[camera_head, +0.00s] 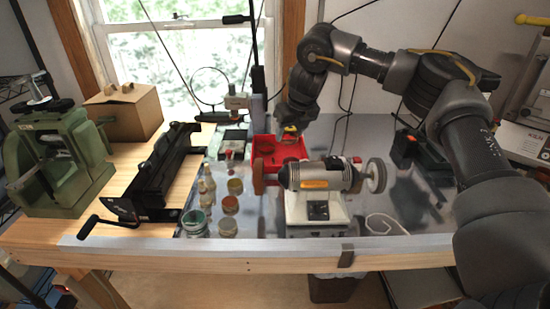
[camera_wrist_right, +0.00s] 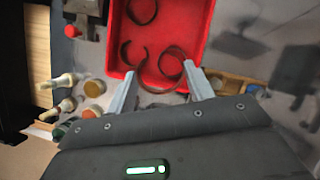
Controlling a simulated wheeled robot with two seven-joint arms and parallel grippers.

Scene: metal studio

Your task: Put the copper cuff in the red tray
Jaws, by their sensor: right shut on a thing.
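The red tray (camera_head: 262,143) stands on the bench behind the grinder; it also fills the upper middle of the right wrist view (camera_wrist_right: 186,18). My right gripper (camera_head: 290,134) is over the tray, pointing down. In the right wrist view its two fingers (camera_wrist_right: 159,84) are apart, with the copper cuff (camera_wrist_right: 158,91), a thin brown open band, held between them. Other dark curved bands (camera_wrist_right: 141,14) lie inside the tray; their outlines partly overlap the held one. The cuff is too small to make out in the head view. My left gripper does not show.
A bench grinder (camera_head: 318,177) stands just in front of the tray. Bottles and jars (camera_head: 229,203) stand to its left, beside a black bending tool (camera_head: 160,172). A black and red tool (camera_head: 405,150) is at the right.

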